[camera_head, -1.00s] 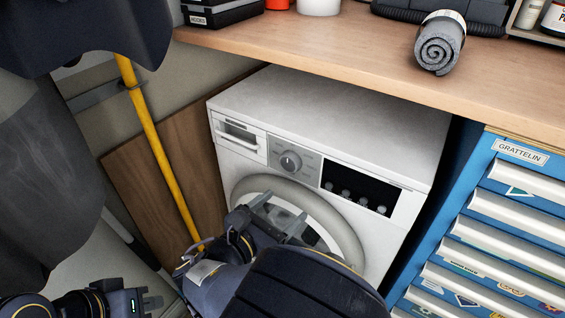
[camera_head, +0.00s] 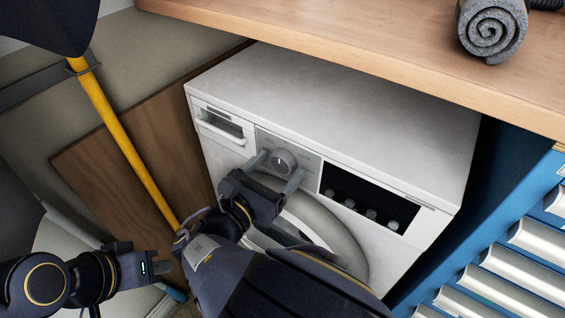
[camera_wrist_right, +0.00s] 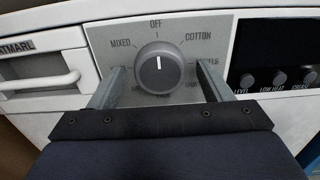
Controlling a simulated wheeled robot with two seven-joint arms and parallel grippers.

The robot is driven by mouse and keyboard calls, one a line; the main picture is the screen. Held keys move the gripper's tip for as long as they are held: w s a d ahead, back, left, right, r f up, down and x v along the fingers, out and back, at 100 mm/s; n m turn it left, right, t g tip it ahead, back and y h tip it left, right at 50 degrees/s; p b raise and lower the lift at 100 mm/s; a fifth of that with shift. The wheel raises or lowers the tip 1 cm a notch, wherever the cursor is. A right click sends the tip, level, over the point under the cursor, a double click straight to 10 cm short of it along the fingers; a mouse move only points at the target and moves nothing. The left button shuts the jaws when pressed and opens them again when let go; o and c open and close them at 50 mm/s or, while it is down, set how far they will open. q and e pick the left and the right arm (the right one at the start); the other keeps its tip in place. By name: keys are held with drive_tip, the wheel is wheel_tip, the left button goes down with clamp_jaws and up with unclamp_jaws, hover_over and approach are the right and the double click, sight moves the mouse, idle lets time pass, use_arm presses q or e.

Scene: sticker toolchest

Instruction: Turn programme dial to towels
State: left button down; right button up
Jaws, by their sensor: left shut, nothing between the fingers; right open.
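The programme dial (camera_head: 280,161) is a round grey knob on the white washing machine (camera_head: 330,110). In the right wrist view the dial (camera_wrist_right: 158,68) has its white pointer line straight up, at OFF. MIXED is printed at upper left and COTTON at upper right. A label ending in "ELS" at right is partly covered by a finger; lower labels are also partly hidden. My right gripper (camera_head: 276,171) is open, with one finger on each side of the dial. Contact cannot be told. My left gripper (camera_head: 164,267) is shut and empty at lower left, away from the machine.
A wooden worktop (camera_head: 350,45) overhangs the machine at the back, with a grey roll (camera_head: 492,30) on it. A blue drawer chest (camera_head: 490,240) stands at right. A yellow pole (camera_head: 120,140) and a brown board (camera_head: 95,170) are at left. The round door is below the dial.

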drive_tip(key=shift+s, duration=0.1)
drive_tip(key=c, duration=1)
drive_tip(key=shift+o, duration=0.2)
